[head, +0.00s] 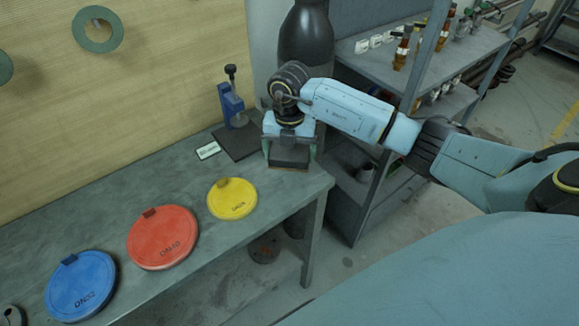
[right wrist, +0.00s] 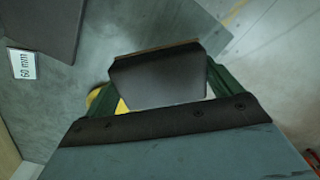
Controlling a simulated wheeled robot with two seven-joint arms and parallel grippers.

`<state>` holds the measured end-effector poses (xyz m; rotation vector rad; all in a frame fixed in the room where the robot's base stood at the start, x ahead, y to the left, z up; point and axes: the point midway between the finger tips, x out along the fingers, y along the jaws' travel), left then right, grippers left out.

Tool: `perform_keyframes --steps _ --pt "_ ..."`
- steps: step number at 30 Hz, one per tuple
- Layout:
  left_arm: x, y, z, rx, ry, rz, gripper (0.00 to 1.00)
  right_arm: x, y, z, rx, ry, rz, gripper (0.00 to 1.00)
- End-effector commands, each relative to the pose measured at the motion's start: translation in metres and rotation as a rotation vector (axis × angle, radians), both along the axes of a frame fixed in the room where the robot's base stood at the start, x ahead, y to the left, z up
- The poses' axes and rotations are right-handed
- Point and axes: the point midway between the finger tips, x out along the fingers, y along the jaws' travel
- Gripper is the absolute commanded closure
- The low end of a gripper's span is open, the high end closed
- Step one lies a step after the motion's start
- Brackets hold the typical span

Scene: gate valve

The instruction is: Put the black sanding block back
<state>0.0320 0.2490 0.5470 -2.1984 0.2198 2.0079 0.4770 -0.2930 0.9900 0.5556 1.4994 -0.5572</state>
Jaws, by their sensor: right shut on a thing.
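The black sanding block (head: 289,157) is between the green fingers of my right gripper (head: 290,160), near the right end of the workbench (head: 95,213). The gripper is shut on it and points down. In the right wrist view the block (right wrist: 160,80) shows as a dark slab with a thin brown edge, held between both fingers (right wrist: 158,85). I cannot tell whether it touches the bench or hangs just above it. My left gripper is not in view.
A dark mat (head: 236,146) lies left of the gripper, with a white label (head: 208,151) reading 60 mm in the wrist view. A blue clamp stand (head: 231,104) is behind. Yellow (head: 232,200), red (head: 162,238) and blue (head: 80,287) discs lie along the bench. A shelf rack (head: 375,75) stands right.

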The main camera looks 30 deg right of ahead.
Motion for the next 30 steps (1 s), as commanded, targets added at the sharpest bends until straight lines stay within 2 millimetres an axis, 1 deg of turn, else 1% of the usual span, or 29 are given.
perform_keyframes --steps 1,8,12,14,21,25,26,27,28,30 --pt "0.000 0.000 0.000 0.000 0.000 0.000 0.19 -0.001 0.000 -0.008 0.000 0.001 0.001 0.31" --pt "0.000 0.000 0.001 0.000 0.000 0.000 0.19 0.000 0.000 -0.026 0.001 0.001 0.002 0.31" --pt "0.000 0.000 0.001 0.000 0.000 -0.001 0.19 0.000 0.001 -0.047 0.002 0.001 0.003 0.31" --pt "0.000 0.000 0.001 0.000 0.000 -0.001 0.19 0.000 0.000 -0.053 0.000 0.000 0.002 0.31" --pt "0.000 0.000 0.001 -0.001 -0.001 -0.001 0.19 0.000 0.000 -0.054 -0.001 -0.002 0.004 0.31" --pt "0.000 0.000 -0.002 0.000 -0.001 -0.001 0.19 0.001 0.000 -0.058 -0.001 -0.002 0.004 0.31" --pt "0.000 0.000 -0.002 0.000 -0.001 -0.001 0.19 0.000 0.000 -0.058 -0.001 -0.002 0.004 0.08" --pt "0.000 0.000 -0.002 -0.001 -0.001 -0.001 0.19 0.000 0.000 -0.058 -0.001 -0.002 0.004 0.03" --pt "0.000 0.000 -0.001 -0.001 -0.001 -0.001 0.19 0.000 0.000 -0.058 -0.001 -0.002 0.004 0.00" --pt "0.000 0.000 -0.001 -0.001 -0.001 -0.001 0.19 0.000 0.000 -0.058 -0.001 -0.002 0.004 0.00"
